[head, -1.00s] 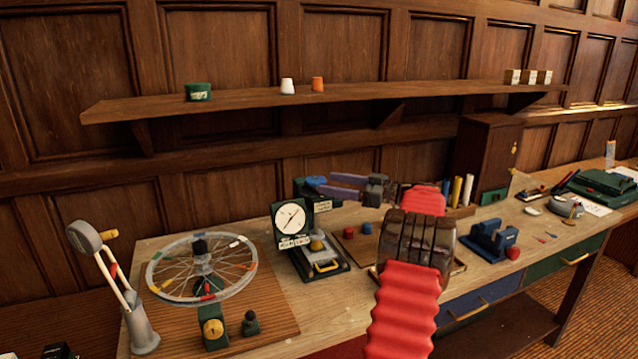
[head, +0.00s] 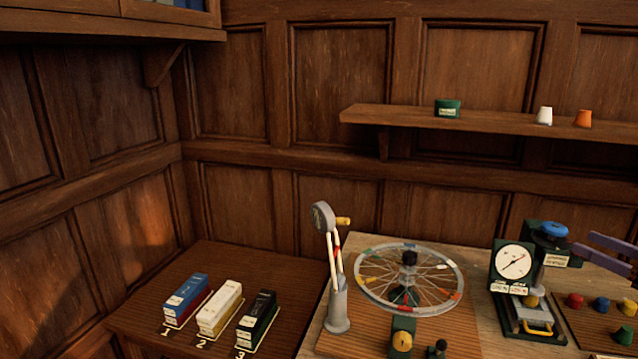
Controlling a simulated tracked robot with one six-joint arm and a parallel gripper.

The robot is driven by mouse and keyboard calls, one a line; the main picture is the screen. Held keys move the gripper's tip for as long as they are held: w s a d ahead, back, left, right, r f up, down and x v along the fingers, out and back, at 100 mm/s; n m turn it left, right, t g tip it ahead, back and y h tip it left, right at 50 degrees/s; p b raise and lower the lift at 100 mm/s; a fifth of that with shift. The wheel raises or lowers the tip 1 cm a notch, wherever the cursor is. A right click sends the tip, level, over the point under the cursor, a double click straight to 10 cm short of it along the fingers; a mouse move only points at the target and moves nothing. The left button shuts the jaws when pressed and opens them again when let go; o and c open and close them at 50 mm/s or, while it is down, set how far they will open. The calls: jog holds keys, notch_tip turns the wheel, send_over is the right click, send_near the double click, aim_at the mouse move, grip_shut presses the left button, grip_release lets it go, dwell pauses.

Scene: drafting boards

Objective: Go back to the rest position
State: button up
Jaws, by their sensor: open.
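My gripper (head: 582,241) shows at the right edge of the head view, with its two purple fingers apart and nothing seen between them. The fingers point left, close to a dark green stand (head: 562,258) topped by a blue knob (head: 553,229). I cannot tell whether they touch it. The rest of my arm is out of view on the right.
A dial gauge (head: 513,262) stands beside the green stand. Numbered boxes (head: 219,308) sit on the dark side table (head: 150,285). A shelf (head: 480,122) runs above.

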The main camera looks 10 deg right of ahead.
jog(key=w+a+r+h, duration=0.1)
jog(key=w+r, duration=0.2)
jog(key=w+a+r+t+h, duration=0.1)
jog(key=w+a+r, duration=0.1)
jog(key=w+r, duration=0.1)
jog(key=w+a+r+h, duration=0.1)
jog(key=w+r, duration=0.2)
jog(key=w, duration=0.2)
jog(key=shift+a+r+m+t, duration=0.2)
jog(key=shift+a+m+t, duration=0.05)
jog(key=shift+m+t, duration=0.05)
jog(key=w+a+r+m+h, duration=0.3)
jog(key=w+a+r+h, duration=0.3)
jog(key=w+a+r, duration=0.3)
jog(key=s+a+m+g+h, duration=0.1)
jog(key=a+m+g+h, duration=0.15)
jog(key=a, duration=0.65)
jog(key=s+a+f+n+g+y, duration=0.1)
jog(key=s+a+f+g+y, duration=0.1)
jog(key=s+a+f, duration=0.6)
jog(key=s+a+f+n+g+y, duration=0.1)
jog(key=s+a+f+g, duration=0.4)
jog(key=a, duration=1.3)
jog(key=s+a+f+n+g+y, duration=0.1)
jog(key=s+a+f+g+y, duration=0.3)
jog(key=s+a+f, duration=0.9)
jog(key=s, duration=0.4)
jog(key=shift+s+a+f, duration=0.25)
jog(key=shift+s+a, duration=0.1)
jog(key=shift+s, duration=0.05)
